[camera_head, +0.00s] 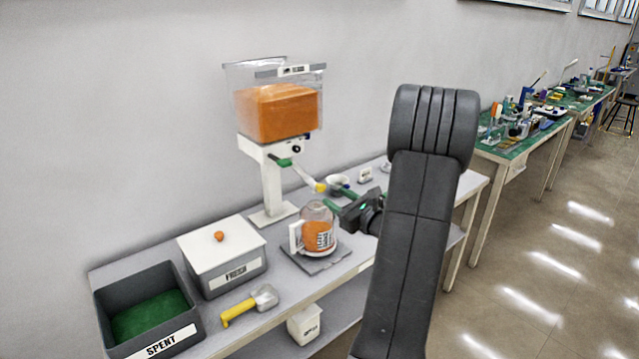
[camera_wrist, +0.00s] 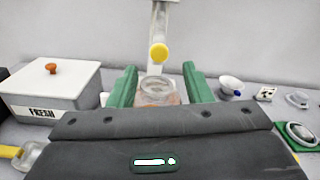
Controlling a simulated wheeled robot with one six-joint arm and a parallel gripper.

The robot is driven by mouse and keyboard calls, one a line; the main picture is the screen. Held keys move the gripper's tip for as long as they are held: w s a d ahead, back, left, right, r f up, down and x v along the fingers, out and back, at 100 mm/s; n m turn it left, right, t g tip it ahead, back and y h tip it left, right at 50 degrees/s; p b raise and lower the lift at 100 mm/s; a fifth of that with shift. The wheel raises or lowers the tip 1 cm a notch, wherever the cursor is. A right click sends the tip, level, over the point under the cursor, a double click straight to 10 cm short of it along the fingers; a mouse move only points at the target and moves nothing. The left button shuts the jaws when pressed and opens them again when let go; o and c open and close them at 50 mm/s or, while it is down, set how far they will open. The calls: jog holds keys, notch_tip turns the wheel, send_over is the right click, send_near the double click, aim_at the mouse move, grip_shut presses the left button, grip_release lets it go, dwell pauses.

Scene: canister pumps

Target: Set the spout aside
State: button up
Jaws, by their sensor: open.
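The spout (camera_head: 306,178) is a pale tube with a yellow tip, slanting down to the right from under the dispenser's hopper. In the wrist view the spout's yellow tip (camera_wrist: 158,52) hangs near the middle, just above the gap between my fingertips. My gripper (camera_head: 338,198), with green fingers, is open and empty, just right of the spout's tip. It also shows in the wrist view (camera_wrist: 160,72), with the fingers spread either side of the gap. I see no finger touching the spout. A glass jug (camera_head: 319,236) with orange contents stands below the spout.
The dispenser (camera_head: 270,185) holds orange material in a clear hopper. Left on the bench are a lidded FRESH box (camera_head: 222,262), an open SPENT bin (camera_head: 188,343) and a yellow-handled scoop (camera_head: 250,304). A small bowl (camera_head: 338,182) stands behind my gripper.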

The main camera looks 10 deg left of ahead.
aim_at(317, 186)
jog(key=p+x, duration=0.1)
jog(key=x, duration=0.8)
jog(key=shift+w+a+p, duration=0.2)
jog(key=shift+a+p, duration=0.15)
jog(key=shift+p, duration=0.05)
jog(key=shift+c, duration=0.5)
grip_shut()
